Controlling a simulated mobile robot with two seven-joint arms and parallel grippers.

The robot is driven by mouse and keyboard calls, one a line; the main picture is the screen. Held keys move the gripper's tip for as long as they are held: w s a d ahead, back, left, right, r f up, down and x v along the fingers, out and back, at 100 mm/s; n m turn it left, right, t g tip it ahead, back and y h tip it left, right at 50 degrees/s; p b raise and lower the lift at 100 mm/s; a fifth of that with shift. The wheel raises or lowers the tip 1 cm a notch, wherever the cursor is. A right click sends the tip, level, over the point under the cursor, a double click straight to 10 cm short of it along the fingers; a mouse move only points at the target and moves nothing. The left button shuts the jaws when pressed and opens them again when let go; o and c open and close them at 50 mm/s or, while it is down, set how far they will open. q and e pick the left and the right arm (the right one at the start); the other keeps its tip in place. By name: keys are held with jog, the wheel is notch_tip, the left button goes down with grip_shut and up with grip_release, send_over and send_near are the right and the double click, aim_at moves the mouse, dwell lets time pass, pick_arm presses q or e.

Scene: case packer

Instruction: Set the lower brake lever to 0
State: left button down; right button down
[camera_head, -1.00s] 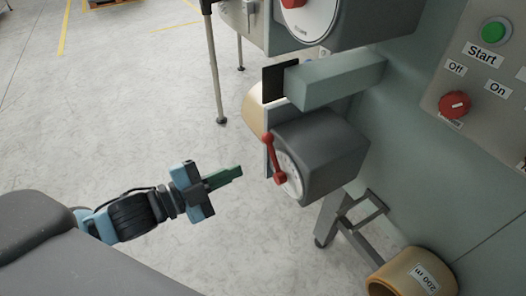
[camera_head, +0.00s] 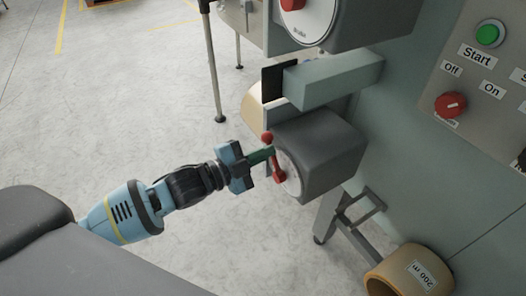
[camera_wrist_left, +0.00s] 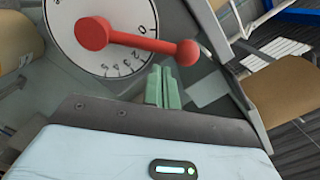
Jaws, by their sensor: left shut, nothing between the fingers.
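The lower brake lever (camera_head: 278,172) is red with a ball at its end. It sits on a round white dial on the side of a dark grey box (camera_head: 330,150). In the left wrist view the lever (camera_wrist_left: 140,42) lies across the numbered dial (camera_wrist_left: 75,50), its ball end near the 0 mark. My left gripper (camera_head: 268,155) has green fingers, shut and empty, at the lever in the head view. In the left wrist view the fingertips (camera_wrist_left: 163,75) are just below the lever's ball end; I cannot tell whether they touch it. My right gripper is not in view.
An upper dial (camera_head: 308,15) with a red knob is above. A grey-green arm (camera_head: 335,80) juts out over the lower box. A control panel (camera_head: 490,80) with buttons is at right. A tape roll (camera_head: 400,275) labelled 200 m is below. Open floor is at left.

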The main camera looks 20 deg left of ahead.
pick_arm(q)
jog(key=shift+w+a+f, duration=0.15)
jog(key=shift+w+f, duration=0.05)
jog(key=shift+w, duration=0.05)
jog(key=shift+w+a+f+n+p, duration=0.1)
jog(key=shift+w+a+n+p, duration=0.2)
jog(key=shift+a+n, duration=0.15)
jog(key=shift+w+a+f, duration=0.15)
jog(key=shift+f, duration=0.1)
